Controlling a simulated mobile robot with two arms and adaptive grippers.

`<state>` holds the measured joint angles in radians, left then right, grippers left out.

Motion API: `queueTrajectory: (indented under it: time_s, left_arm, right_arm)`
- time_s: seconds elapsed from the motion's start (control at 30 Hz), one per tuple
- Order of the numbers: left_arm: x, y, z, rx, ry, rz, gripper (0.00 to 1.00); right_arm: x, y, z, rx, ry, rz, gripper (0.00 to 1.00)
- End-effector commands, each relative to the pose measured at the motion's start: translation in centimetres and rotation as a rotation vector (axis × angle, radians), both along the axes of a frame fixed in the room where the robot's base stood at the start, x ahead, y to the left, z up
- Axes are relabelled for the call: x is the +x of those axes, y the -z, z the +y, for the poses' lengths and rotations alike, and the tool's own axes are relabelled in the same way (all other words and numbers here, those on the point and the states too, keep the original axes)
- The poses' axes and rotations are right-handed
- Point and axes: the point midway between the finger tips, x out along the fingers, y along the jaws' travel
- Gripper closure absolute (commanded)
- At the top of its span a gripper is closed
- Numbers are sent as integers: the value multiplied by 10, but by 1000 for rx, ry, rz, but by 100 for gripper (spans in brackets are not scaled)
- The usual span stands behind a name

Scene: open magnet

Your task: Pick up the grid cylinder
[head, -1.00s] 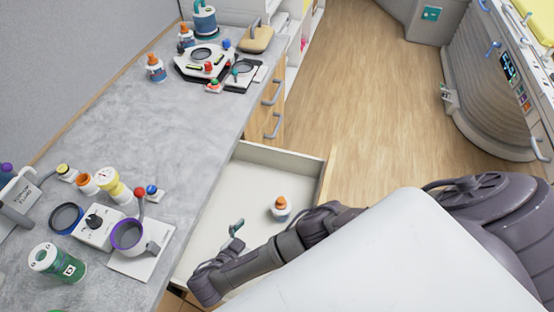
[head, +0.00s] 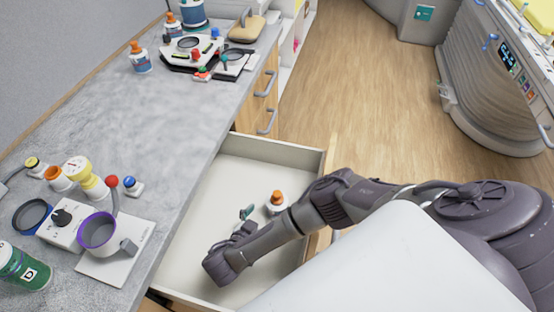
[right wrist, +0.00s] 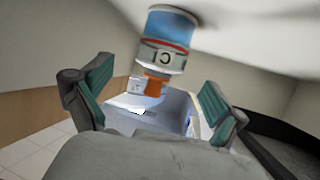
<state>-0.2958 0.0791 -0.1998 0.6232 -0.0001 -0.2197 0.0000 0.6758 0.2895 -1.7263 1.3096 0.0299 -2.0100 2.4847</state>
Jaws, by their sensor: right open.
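A small bottle-like cylinder (head: 277,207) with an orange cap stands in the open drawer; I take it for the grid cylinder, though no grid pattern can be made out. In the right wrist view it appears upside down (right wrist: 168,54), with a blue and white body, a dark label band reading "C" and its orange cap towards my gripper. My right gripper (head: 246,213) is inside the drawer area, just left of the cylinder. Its teal-padded fingers (right wrist: 156,89) are spread apart with nothing held, the cylinder ahead of them. My left gripper is out of view.
The drawer (head: 268,150) has raised walls close around my right arm. The grey counter (head: 120,130) beside it carries a green cylinder marked "D" (head: 25,268), a purple-ringed device (head: 100,231) and another orange-capped bottle (head: 140,58). The wooden floor (head: 350,80) is clear.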

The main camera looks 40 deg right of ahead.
Motion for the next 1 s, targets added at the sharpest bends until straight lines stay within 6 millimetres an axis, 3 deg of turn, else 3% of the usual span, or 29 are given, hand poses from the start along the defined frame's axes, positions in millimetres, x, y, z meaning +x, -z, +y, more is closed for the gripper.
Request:
queueTrajectory:
  time_s: [0.3, 0.7, 1.0]
  left_arm:
    - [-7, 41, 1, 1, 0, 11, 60]
    - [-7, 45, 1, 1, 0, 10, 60]
    - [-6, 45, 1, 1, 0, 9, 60]
  right_arm:
    - [19, 14, -33, -2, 1, -2, 4]
    - [24, 14, -43, -1, 1, 1, 5]
    - [24, 14, -43, -1, 1, 1, 55]
